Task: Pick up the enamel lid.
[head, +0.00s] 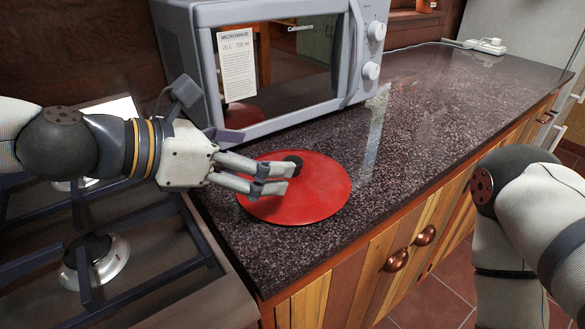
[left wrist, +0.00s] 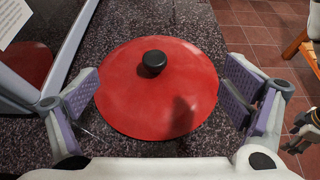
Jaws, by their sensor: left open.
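The enamel lid (head: 312,195) is a round red disc with a black knob (head: 293,160). It lies flat on the dark speckled counter in front of the microwave. In the left wrist view the lid (left wrist: 150,95) and its knob (left wrist: 154,61) sit between the spread fingers. My left gripper (head: 280,178) reaches in from the left, open, over the lid with its fingers beside the knob in the head view. It holds nothing. My right arm shows at the right of the head view, but its gripper is not clearly seen there.
The white microwave (head: 375,35) stands behind the lid. A gas stove (head: 100,260) with dark grates is at the left. The speckled counter (head: 430,110) is clear to the right. Its front edge is close to the lid, above wooden cupboards (head: 400,245). A power strip (head: 485,45) lies far back.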

